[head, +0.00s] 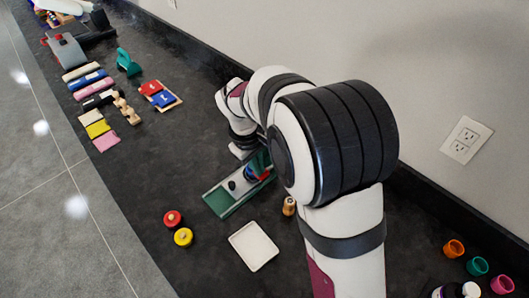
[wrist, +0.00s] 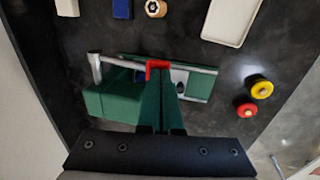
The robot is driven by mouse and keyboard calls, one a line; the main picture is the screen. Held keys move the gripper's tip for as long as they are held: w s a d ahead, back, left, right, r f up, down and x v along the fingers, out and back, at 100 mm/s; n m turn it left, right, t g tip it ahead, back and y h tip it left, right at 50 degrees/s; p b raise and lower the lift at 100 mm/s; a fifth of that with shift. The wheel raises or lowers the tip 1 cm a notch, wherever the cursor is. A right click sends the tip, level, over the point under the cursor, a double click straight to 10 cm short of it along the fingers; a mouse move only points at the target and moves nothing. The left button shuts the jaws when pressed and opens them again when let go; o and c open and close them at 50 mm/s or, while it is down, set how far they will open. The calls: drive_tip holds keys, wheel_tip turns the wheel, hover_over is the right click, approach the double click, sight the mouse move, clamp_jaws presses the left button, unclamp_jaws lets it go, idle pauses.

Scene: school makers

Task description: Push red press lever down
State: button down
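The press has a green base with a light grey top (head: 225,196), near the middle of the head view, partly hidden by my arm. Its red lever (head: 264,173) shows only in part there. In the wrist view the red lever (wrist: 158,65) lies just beyond my fingertips, and a green block (wrist: 108,102) and a silver bar are at its left. My gripper (wrist: 160,86) has its two green fingers side by side with almost no gap, and looks shut. The fingertips overlap the lever in view; I cannot tell whether they touch it.
A white tray (head: 253,246) and a small wooden piece (head: 289,206) stand near the press. Red (head: 172,218) and yellow (head: 183,237) round pieces lie at its front left. Coloured blocks and tools line the far bench. A wall runs behind.

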wheel_tip(320, 180, down, 6)
drive_tip(key=s, duration=0.1)
drive_tip(key=shift+a+t+h, duration=0.3)
drive_tip(key=shift+a, duration=0.15)
drive_tip(key=shift+f, duration=0.15)
idle(0.3)
drive_tip(key=s+a+r, duration=0.2)
drive_tip(key=a+r, duration=0.1)
drive_tip(key=r, duration=0.3)
drive_tip(key=s+a+r, duration=0.3)
drive_tip(key=r, duration=0.3)
drive_tip(key=shift+s, duration=0.35)
drive_tip(key=shift+d, duration=0.15)
drive_tip(key=s+d+r+m+g+y, duration=0.1)
drive_tip(key=s+d+r+m+g, duration=0.15)
drive_tip(key=s+d+m, duration=0.85)
drive_tip(key=s+d+f+m+y, duration=0.1)
drive_tip(key=s+d+m+y, duration=0.2)
drive_tip(key=s, duration=0.7)
drive_tip(key=shift+d+m, duration=0.3)
drive_tip(key=shift+d, duration=0.35)
